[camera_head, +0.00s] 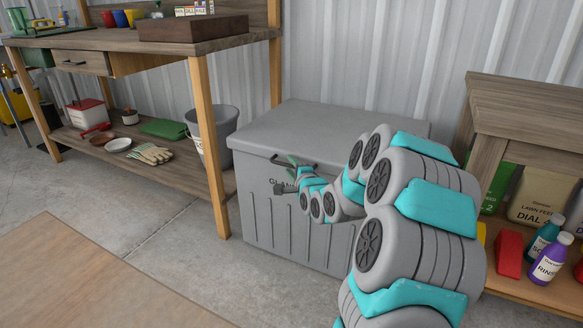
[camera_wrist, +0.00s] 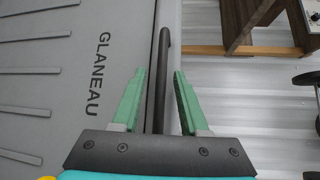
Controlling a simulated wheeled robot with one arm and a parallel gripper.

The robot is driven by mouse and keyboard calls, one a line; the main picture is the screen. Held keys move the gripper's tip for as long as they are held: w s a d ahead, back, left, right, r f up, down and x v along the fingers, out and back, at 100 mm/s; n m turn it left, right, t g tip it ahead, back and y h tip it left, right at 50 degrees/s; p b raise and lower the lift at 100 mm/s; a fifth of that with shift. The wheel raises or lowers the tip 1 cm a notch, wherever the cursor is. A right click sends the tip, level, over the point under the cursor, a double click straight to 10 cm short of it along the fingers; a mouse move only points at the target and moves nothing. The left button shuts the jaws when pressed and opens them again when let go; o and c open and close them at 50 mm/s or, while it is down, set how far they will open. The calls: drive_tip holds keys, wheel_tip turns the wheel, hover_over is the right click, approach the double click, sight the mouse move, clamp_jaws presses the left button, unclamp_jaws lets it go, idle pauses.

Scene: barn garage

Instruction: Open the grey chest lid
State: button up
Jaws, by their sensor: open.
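The grey chest (camera_head: 262,215) stands against the wall, and its grey lid (camera_head: 330,127) is shut flat on top. A dark bar handle (camera_head: 305,163) runs along the lid's front edge. In the wrist view the handle (camera_wrist: 163,50) passes between the two green fingers of my gripper (camera_wrist: 159,74), with a gap on either side. My gripper (camera_head: 291,167) is open at the chest's upper front in the head view. The wrist view is turned, so the front with the lettering "GLANEAU" (camera_wrist: 98,75) is on the left. My arm hides the chest's right front.
A wooden workbench (camera_head: 150,42) with a lower shelf is at left, and a grey bucket (camera_head: 222,122) stands beside the chest. A wooden shelf unit (camera_head: 535,105) with bottles and bags is at right. A wooden surface (camera_head: 85,285) fills the lower left. Open floor lies before the chest.

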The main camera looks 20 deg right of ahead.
clamp_jaws()
idle(0.3)
idle(1.1)
